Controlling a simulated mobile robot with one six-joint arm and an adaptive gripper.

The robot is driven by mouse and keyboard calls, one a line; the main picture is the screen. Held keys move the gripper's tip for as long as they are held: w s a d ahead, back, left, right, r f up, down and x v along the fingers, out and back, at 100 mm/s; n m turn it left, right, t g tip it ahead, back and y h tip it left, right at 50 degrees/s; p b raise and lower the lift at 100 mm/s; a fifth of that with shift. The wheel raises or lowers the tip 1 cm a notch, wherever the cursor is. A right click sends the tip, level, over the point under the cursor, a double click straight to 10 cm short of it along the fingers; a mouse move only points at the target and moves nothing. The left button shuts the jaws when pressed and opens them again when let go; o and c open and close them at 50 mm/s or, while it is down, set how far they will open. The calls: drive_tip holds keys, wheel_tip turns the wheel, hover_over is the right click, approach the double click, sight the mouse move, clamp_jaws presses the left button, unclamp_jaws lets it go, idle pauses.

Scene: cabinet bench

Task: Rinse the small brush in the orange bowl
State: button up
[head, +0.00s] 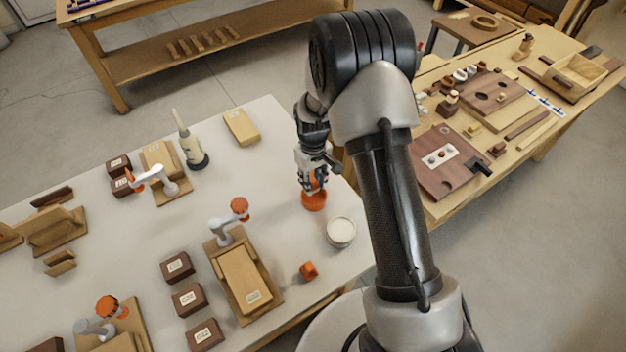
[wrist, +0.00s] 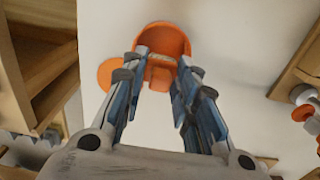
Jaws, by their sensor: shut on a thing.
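The orange bowl (head: 314,203) stands on the white bench near its right edge, and its inside shows at the top of the wrist view (wrist: 168,36). My gripper (head: 314,183) points down right above the bowl, its fingertips close to the rim. In the wrist view my gripper (wrist: 158,68) is shut on a small orange and tan piece (wrist: 159,74) between the fingertips, which I take to be the small brush. Its bristles are not clear, and I cannot tell whether its lower end touches anything inside the bowl.
A jar with white contents (head: 341,232) stands just right of the bowl, and a small orange block (head: 308,270) lies nearer. A wooden stand (head: 243,279) and dark boxes (head: 188,298) are to the left. A second wooden table (head: 490,180) is at right.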

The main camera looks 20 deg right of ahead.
sight(313, 180)
drive_tip(key=shift+r, duration=0.1)
idle(0.5)
drive_tip(key=shift+r+p, duration=1.3)
drive_tip(key=shift+r, duration=0.6)
